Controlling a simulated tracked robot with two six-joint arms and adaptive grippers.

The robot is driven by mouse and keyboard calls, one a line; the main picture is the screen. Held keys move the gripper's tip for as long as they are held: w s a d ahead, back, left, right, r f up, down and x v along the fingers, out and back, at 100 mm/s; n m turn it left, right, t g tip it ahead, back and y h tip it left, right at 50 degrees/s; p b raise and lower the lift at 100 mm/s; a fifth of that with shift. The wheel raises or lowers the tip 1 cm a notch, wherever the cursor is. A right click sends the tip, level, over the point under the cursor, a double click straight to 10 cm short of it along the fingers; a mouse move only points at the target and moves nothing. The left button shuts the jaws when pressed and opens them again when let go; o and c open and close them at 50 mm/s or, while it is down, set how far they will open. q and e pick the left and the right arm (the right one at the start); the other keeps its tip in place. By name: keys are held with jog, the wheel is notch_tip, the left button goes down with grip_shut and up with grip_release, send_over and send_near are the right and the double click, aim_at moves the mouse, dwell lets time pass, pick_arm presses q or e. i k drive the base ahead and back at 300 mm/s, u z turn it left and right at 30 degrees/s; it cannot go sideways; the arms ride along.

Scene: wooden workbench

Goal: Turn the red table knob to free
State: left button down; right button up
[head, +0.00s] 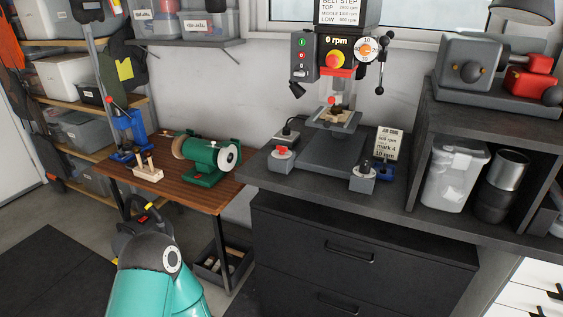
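A drill press stands on the dark bench, with a display (337,40) reading 0 rpm. A small red knob (332,100) shows just above its small table (334,118). Another red knob (282,151) sits on a grey block at the left front of the press base (322,152). I cannot tell which is the table knob, nor read its setting. My teal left arm rises at the bottom left. Its black end with the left gripper (135,213) is far from both knobs, and its fingers are not clear. My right gripper is out of view.
A green bench grinder (206,157) and a wooden block with upright pegs (148,169) stand on the lower wooden table (198,192). A dark-knobbed grey block (363,178) stands at the base's right front. A shelf unit (420,140) holds a clear bin (454,176).

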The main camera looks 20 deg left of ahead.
aim_at(283, 150)
jog(key=k, duration=1.25)
jog(key=u, duration=0.55)
jog(key=i, duration=0.9)
jog(key=u, duration=0.55)
jog(key=i, duration=1.35)
jog(key=z, duration=0.8)
